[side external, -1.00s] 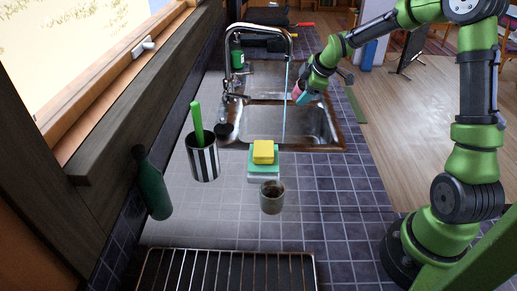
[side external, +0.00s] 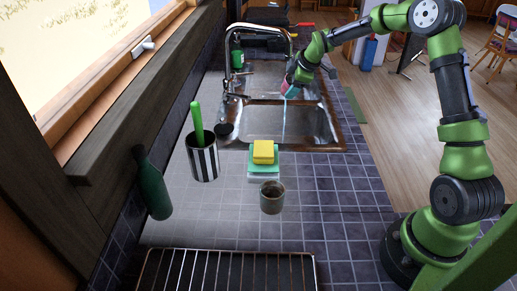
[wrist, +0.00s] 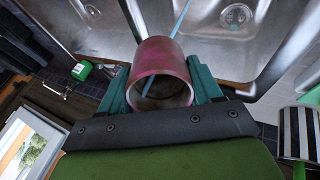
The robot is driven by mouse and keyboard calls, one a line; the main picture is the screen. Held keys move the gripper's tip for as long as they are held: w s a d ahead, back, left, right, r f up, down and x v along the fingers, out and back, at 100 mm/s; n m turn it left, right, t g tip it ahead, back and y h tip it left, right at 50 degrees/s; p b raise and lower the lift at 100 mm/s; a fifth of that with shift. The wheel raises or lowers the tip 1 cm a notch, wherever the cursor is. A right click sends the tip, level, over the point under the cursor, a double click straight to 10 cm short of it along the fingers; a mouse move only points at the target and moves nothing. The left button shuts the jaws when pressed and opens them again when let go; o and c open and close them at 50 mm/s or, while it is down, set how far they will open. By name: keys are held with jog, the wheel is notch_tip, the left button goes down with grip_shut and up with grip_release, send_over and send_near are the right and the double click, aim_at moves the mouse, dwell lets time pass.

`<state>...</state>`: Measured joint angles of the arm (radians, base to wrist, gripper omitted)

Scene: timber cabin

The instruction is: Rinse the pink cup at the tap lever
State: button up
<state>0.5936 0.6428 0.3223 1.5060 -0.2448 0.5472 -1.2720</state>
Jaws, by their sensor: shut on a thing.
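The pink cup (wrist: 160,75) is between the teal fingers of my gripper (wrist: 165,90), which is shut on it. Its round mouth faces the wrist camera, and a thin blue water line shows at its rim and inside it. In the side view the cup (side external: 286,89) is small and tilted, under the spout of the tall curved tap (side external: 262,27). The water stream (side external: 284,122) shows below the cup, falling into the near sink basin (side external: 310,122). The tap's lever is too small to make out surely at the tap's base. My gripper (side external: 292,90) is partly hidden by the cup.
A striped holder (side external: 203,160) with a green handle, a yellow sponge (side external: 263,152) on a green and white stack, a grey-brown cup (side external: 272,198) and a green bottle (side external: 153,185) stand nearer. A wire rack (side external: 230,270) lies in front. Tiled counter right of the sponge is clear.

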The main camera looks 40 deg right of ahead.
jog(key=shift+d, duration=0.2)
dwell(0.4)
jog(key=shift+s+d, duration=0.2)
jog(key=shift+d, duration=0.15)
jog(key=shift+a, duration=0.15)
jog(key=shift+w+a, duration=0.2)
jog(key=shift+a, duration=0.2)
jog(key=shift+d, duration=0.15)
jog(key=shift+s+d, duration=0.2)
jog(key=shift+d, duration=0.2)
jog(key=s+a, duration=0.2)
jog(key=s, duration=0.5)
jog(key=shift+s+a, duration=0.25)
jog(key=shift+s, duration=0.05)
dwell(0.5)
dwell(1.1)
